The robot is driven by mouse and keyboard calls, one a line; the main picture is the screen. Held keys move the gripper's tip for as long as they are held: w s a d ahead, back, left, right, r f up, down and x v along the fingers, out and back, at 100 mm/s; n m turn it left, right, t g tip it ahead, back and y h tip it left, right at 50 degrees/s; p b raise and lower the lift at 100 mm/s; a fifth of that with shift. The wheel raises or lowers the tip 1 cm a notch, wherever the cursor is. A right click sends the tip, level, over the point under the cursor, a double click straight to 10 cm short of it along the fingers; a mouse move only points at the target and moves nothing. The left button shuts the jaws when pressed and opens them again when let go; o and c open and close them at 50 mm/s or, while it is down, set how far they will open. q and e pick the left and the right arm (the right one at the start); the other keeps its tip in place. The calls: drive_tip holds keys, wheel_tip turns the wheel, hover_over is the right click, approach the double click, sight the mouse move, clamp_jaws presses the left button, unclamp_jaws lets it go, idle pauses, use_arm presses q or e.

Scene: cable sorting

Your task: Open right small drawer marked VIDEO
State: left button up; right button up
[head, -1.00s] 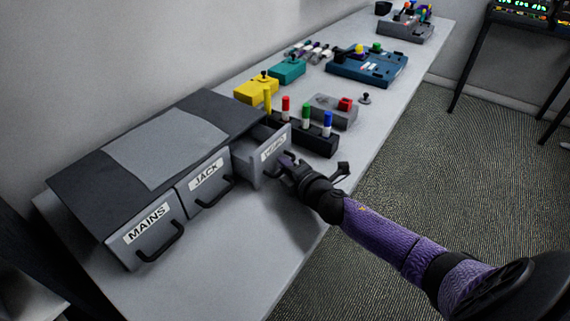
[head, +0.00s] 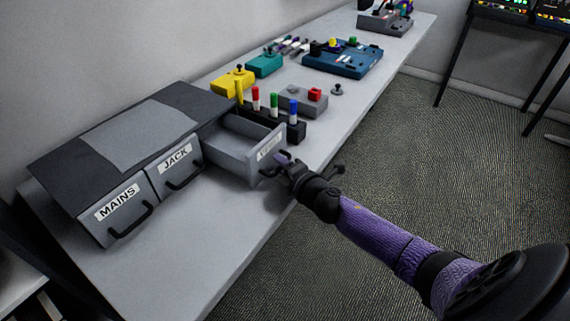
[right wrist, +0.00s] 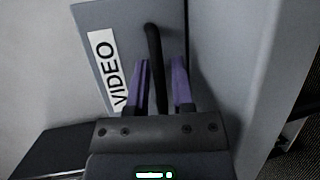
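The small drawer marked VIDEO (head: 238,146) is the rightmost of the grey cabinet (head: 60,150). In the head view it stands well out from the cabinet, and its hollow inside shows. Its label (right wrist: 103,68) reads clearly in the right wrist view. My right gripper (head: 284,162) is at the drawer's front. The exact contact is hard to see. My left gripper is not in view.
The drawers MAINS (head: 118,208) and JACK (head: 176,165) are closed. A black rack with coloured markers (head: 292,128) stands close behind the open drawer. Yellow (head: 233,82) and teal (head: 265,66) boxes sit farther back. The table's front edge runs below my right gripper, with open floor beyond.

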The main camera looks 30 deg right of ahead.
drive_tip(key=shift+s+r, duration=0.1)
drive_tip(key=shift+s, duration=0.3)
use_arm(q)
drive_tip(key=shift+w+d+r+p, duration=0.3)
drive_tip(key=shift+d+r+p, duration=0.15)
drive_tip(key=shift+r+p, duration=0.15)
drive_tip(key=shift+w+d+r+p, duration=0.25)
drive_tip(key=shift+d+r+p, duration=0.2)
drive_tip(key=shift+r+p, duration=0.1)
use_arm(e)
drive_tip(key=s+r, duration=0.1)
drive_tip(key=s, duration=0.7)
drive_tip(key=shift+s+r, duration=0.35)
drive_tip(key=shift+s, duration=0.05)
